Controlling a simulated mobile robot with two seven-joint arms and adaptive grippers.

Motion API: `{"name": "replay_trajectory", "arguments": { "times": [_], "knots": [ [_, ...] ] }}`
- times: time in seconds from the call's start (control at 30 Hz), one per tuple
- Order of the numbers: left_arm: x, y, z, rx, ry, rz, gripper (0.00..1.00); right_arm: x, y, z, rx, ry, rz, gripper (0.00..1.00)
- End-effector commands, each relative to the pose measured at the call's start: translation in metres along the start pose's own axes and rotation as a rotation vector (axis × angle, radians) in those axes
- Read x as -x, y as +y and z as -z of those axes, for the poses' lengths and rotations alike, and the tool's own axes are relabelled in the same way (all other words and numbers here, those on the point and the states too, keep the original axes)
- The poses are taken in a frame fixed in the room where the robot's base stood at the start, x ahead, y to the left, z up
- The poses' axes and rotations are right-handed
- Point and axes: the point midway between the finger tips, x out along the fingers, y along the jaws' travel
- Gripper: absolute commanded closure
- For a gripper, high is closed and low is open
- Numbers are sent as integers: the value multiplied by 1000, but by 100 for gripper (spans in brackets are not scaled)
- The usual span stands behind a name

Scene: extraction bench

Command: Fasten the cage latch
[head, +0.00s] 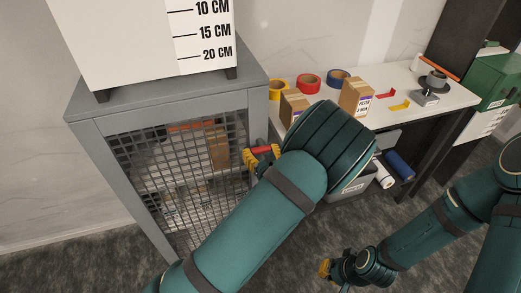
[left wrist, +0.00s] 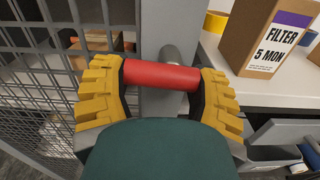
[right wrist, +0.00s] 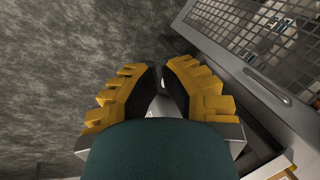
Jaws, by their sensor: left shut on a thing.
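The cage (head: 180,175) is a grey cabinet with a mesh front, at the left of the head view. Its mesh (left wrist: 40,85) fills the left of the left wrist view. A red latch handle (left wrist: 162,75) sits at the grey post at the cage's right edge; it also shows in the head view (head: 263,149). My left gripper (left wrist: 163,82) is shut on the handle, one yellow finger at each end. Whether the latch is engaged cannot be told. My right gripper (right wrist: 158,72) hangs low over the floor, fingertips almost together, with no object seen between them.
A white bench (head: 440,115) right of the cage holds tape rolls (head: 308,83), cartons (head: 356,97) and a small grey device (head: 431,90). A green case (head: 490,80) stands farther right. A grey bin (head: 347,188) is below the bench. The floor in front is clear.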

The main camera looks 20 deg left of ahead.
Motion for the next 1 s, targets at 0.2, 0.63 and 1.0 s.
{"name": "replay_trajectory", "arguments": {
  "times": [0.2,0.63,1.0],
  "knots": [
    [0,1,-5,-157,2,1,73,22,-8,8,-5,17,-2,100],
    [0,3,-10,-562,1,2,73,64,-23,26,-16,55,-4,100],
    [0,2,-13,-914,-1,1,73,98,-34,28,-15,53,4,100]
  ]
}}
